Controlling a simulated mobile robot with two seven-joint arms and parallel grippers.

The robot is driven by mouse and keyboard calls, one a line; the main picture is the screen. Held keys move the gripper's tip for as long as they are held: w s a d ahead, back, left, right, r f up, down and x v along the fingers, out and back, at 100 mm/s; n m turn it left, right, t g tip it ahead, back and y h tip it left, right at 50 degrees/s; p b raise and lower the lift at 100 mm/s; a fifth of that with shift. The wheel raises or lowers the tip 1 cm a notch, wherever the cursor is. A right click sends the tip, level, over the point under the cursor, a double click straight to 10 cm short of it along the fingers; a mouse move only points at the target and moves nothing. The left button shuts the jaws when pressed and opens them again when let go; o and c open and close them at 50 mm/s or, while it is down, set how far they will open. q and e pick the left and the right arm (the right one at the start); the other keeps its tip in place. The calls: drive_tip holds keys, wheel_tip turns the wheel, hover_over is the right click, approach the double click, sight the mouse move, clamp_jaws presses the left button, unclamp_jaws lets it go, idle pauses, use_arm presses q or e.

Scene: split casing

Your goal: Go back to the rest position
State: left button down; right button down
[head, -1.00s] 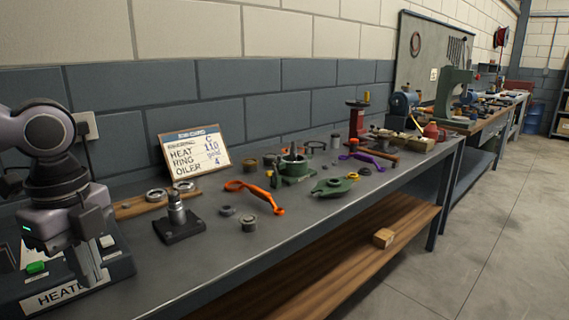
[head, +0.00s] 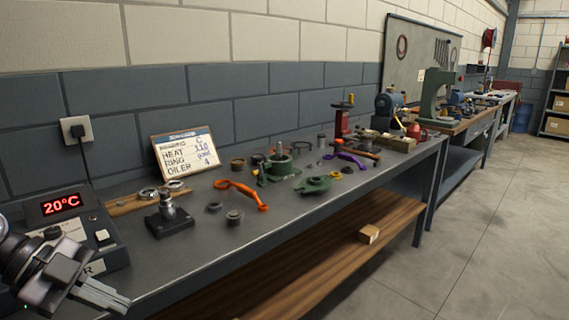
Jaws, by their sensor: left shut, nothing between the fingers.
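My left gripper (head: 112,302) is at the lower left of the head view, in front of the heater and near the bench's front edge. Its fingers are together with nothing between them. My right gripper is out of the picture. The heater (head: 112,254) stands at the left end of the bench, its red display reading 20°C. My left arm hides part of its front and label.
The grey bench (head: 205,265) holds a dark stand with a metal post (head: 169,217), an orange tool (head: 241,193), green casing parts (head: 313,185) and a purple tool (head: 346,158). A sign (head: 185,156) leans on the wall. The floor (head: 480,240) at right is clear.

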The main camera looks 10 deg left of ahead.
use_arm(q)
wheel_tip(320, 180, down, 15)
drive_tip(key=a+n+t+y+p, duration=0.3)
drive_tip(key=n+t+y, duration=0.1)
drive_tip(key=n+t, duration=0.8)
drive_tip(key=s+d+f+n+g+y+p, duration=0.2)
drive_tip(key=s+d+f+n+g+y, duration=0.1)
drive_tip(key=s+d+f, duration=0.6)
drive_tip(key=d+f+n+g, duration=0.1)
drive_tip(key=d+f+n, duration=0.1)
drive_tip(key=d, duration=0.2)
drive_tip(key=shift+s+d+f+g, duration=0.3)
drive_tip(key=shift+f, duration=0.05)
